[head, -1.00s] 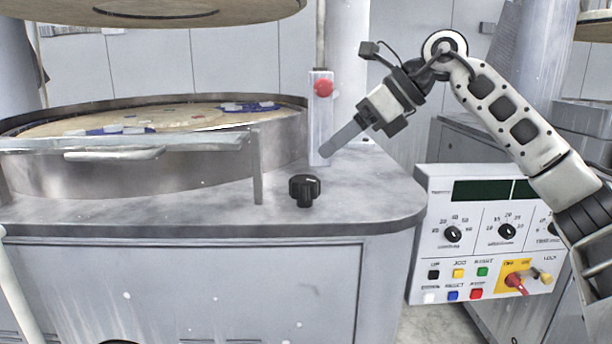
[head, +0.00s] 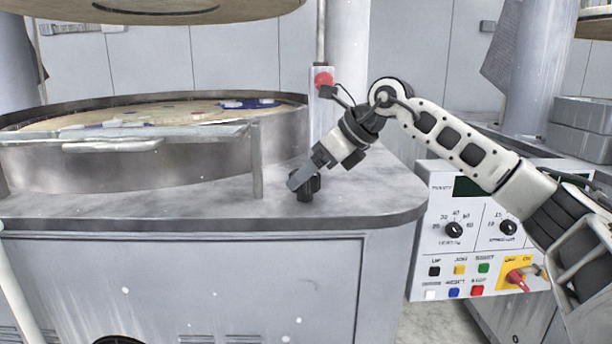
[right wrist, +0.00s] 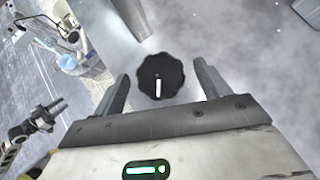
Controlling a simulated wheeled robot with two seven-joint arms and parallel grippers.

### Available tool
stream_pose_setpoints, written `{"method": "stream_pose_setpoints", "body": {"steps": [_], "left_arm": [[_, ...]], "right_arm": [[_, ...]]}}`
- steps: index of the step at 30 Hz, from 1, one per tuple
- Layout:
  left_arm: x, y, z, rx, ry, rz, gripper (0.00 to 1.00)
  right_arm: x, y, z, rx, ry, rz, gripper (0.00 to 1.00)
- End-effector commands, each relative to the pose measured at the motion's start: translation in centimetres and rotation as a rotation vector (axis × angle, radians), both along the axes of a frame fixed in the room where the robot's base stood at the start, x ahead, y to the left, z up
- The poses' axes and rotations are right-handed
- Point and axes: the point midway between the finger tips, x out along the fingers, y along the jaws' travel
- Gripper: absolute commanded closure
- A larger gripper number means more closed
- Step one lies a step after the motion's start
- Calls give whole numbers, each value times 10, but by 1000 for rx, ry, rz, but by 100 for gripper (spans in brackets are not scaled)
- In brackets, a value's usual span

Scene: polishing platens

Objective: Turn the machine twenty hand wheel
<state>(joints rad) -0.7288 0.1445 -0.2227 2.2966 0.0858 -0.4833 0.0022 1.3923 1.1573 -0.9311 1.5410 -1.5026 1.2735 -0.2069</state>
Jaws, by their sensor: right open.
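The hand wheel is a black scalloped knob (head: 305,190) with a white mark, standing on the grey machine top near its front edge. In the right wrist view the knob (right wrist: 160,76) lies between and just beyond the two fingertips, with a gap on each side. My right gripper (head: 296,182) is open and reaches down from the upper right to the knob, covering part of it in the head view. In the right wrist view the open fingers of the right gripper (right wrist: 162,82) show at both sides of the knob. My left gripper is not clearly seen in the head view.
A round metal basin (head: 130,178) with a pale platen stands left of the knob. A post with a red button (head: 323,78) rises behind it. A control panel (head: 470,270) with dials and coloured buttons is at the right. The machine top right of the knob is clear.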

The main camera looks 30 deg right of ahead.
Motion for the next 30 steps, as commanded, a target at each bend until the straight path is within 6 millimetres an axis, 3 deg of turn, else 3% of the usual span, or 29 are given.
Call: {"method": "stream_pose_setpoints", "body": {"steps": [13, 14, 18, 19, 30], "left_arm": [[0, 0, 0, 2, -1, -3, 64], [0, 0, 0, 2, -1, -4, 64], [0, 0, 0, 2, -2, -4, 64], [0, 0, 0, 2, -2, -4, 64], [1, 0, 10, 1, -2, -4, 64]], "right_arm": [[8, 5, -10, 0, 0, 0, 25], [8, 5, -10, 0, 0, 0, 28], [8, 5, -10, 1, 0, 1, 66], [8, 5, -10, 1, 0, 1, 70], [8, 5, -8, 2, 4, 53, 69]]}}
